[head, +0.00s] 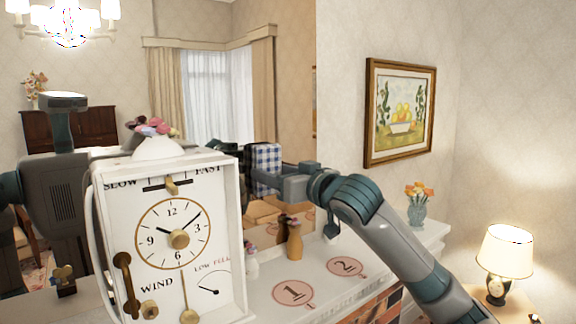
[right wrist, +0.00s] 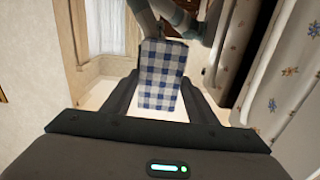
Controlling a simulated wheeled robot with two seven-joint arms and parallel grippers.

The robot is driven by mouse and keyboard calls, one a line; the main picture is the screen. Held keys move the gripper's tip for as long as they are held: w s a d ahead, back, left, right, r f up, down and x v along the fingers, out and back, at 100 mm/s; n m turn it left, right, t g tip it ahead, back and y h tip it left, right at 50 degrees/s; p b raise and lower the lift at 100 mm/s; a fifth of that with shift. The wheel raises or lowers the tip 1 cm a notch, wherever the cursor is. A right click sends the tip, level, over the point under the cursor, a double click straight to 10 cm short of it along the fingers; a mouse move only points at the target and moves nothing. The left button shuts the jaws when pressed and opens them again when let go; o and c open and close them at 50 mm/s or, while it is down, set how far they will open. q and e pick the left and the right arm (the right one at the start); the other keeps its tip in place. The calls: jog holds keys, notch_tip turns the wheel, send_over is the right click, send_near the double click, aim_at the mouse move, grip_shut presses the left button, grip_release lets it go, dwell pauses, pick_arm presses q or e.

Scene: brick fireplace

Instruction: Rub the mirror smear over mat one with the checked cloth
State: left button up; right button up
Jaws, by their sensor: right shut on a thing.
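My right gripper (head: 276,178) is shut on the blue-and-white checked cloth (head: 266,158), a flat block-like pad. The cloth is held upright at the mirror (head: 215,95), beyond the mantel and above and left of mat one. A dark reflection of the gripper shows right beside the cloth. I cannot tell whether the cloth touches the glass. In the right wrist view the cloth (right wrist: 162,75) sits between both fingers. Mat one (head: 281,298) is a pink disc marked 1 on the white mantel. I cannot make out the smear; the cloth may hide it. My left gripper is not in view.
A large white clock (head: 172,280) stands close in front, left of mat one. Mat two (head: 333,268) lies right. A flower vase (head: 417,214) stands at the mantel's right.

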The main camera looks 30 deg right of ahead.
jog(key=a+p, duration=0.1)
jog(key=a, duration=0.2)
jog(key=shift+s+a, duration=0.15)
jog(key=shift+s, duration=0.05)
dwell(0.4)
jog(key=s+p, duration=0.1)
jog(key=s, duration=0.5)
jog(key=shift+d, duration=0.4)
jog(key=s+b, duration=0.3)
jog(key=b, duration=0.1)
jog(key=shift+d, duration=0.25)
dwell(0.6)
jog(key=shift+f, duration=0.15)
dwell(0.4)
